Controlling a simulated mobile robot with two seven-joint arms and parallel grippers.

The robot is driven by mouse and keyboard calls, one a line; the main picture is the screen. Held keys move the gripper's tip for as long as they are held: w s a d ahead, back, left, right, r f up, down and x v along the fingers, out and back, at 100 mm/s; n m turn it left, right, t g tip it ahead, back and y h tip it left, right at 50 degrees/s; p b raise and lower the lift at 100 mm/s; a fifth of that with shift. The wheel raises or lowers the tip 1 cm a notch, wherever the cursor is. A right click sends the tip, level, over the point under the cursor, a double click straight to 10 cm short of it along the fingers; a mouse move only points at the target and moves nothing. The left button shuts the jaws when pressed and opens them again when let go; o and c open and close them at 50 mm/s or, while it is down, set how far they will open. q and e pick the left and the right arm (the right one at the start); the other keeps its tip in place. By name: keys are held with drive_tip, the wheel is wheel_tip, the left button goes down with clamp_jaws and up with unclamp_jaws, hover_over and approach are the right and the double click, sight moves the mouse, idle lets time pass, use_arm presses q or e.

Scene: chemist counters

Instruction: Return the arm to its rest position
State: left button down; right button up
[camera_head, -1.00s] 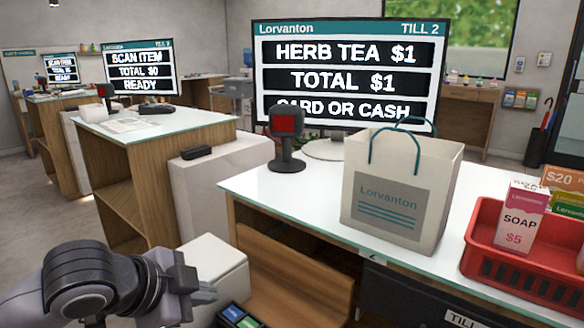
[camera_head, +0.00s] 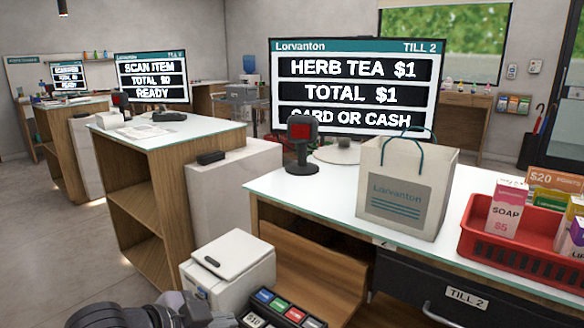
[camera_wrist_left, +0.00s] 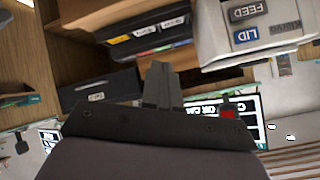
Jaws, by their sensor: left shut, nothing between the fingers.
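My left gripper (camera_head: 222,318) is low at the bottom edge of the head view, in front of the counter and just below the white printer-like box. Most of its arm is cut off by the frame edge. In the left wrist view, which looks upside down, its fingers (camera_wrist_left: 161,82) are closed together with nothing between them. My right gripper is in neither view.
A white box (camera_head: 233,262) and a tray with coloured labels (camera_head: 283,303) are close to the gripper. The till counter (camera_head: 325,190) holds a Lorvanton bag (camera_head: 375,165), a scanner (camera_head: 302,160), a till screen (camera_head: 350,48) and a red basket (camera_head: 520,256). Open floor (camera_head: 60,260) lies left.

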use_arm(q)
drive_tip(key=f+n+p, duration=0.1)
drive_tip(key=s+f+n+t+p, duration=0.1)
drive_tip(key=f+n, duration=0.1)
drive_tip(key=shift+f, duration=0.2)
drive_tip(key=s+a+f+n+y+p, duration=0.2)
drive_tip(key=s+a+f+n+p, duration=0.1)
drive_tip(key=s+f, duration=0.3)
drive_tip(key=s+a+f+n+t+y+p, duration=0.1)
drive_tip(key=s+a+f+n+y+p, duration=0.1)
drive_tip(key=s+a+f, duration=0.4)
drive_tip(key=s+f+n+p, duration=0.1)
drive_tip(key=s+n, duration=0.1)
drive_tip(key=s, duration=0.2)
drive_tip(key=shift+n+y+p, duration=0.3)
idle(0.8)
